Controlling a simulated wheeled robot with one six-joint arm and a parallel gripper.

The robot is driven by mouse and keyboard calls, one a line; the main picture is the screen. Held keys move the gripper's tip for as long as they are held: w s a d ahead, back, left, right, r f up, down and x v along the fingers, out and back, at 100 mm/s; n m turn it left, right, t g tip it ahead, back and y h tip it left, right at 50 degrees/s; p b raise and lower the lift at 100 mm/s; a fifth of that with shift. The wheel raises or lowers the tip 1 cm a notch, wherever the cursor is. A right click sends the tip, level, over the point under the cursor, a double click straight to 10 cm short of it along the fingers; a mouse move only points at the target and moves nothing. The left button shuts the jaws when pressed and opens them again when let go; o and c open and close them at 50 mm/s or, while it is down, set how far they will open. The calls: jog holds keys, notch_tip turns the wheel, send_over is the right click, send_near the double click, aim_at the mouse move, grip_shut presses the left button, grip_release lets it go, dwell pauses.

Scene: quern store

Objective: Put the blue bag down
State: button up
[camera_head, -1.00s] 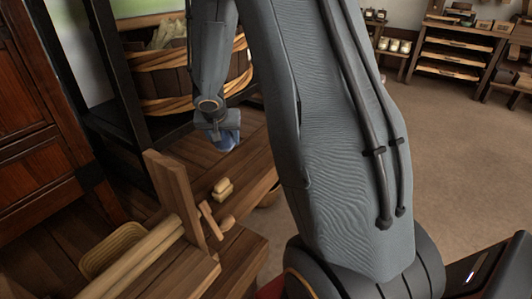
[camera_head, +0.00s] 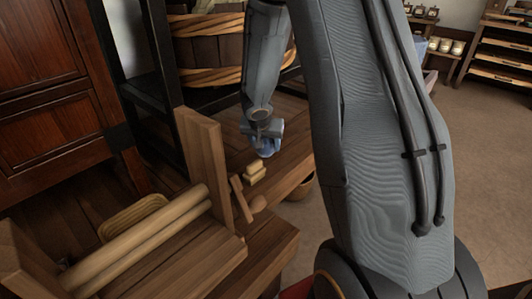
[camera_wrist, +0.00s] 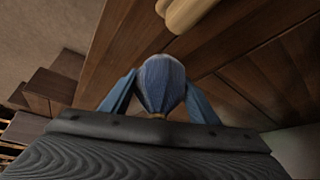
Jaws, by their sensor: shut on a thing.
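A small blue bag (camera_head: 267,151) is in my gripper (camera_head: 263,137), above the brown wooden bench top (camera_head: 293,160) behind a pale yellow block (camera_head: 255,173). In the wrist view the blue bag (camera_wrist: 160,76) bulges between the two blue-grey fingers of my gripper (camera_wrist: 160,95), which are shut on it. The bag's lower end and the fingertips are small in the head view, so I cannot tell whether the bag touches the wood.
A wooden frame with rollers (camera_head: 140,240) and an upright post (camera_head: 205,165) stands at the front left. A wooden mallet-like piece (camera_head: 243,200) lies near the block. A banded tub (camera_head: 215,50) is behind. Bare bench lies right of the bag.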

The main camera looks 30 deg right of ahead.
jog(key=shift+f+b, duration=0.5)
jog(key=shift+f, duration=0.75)
jog(key=shift+f, duration=0.15)
jog(key=o, duration=1.3)
jog(key=shift+r, duration=0.25)
jog(key=p+v, duration=0.4)
jog(key=v, duration=0.8)
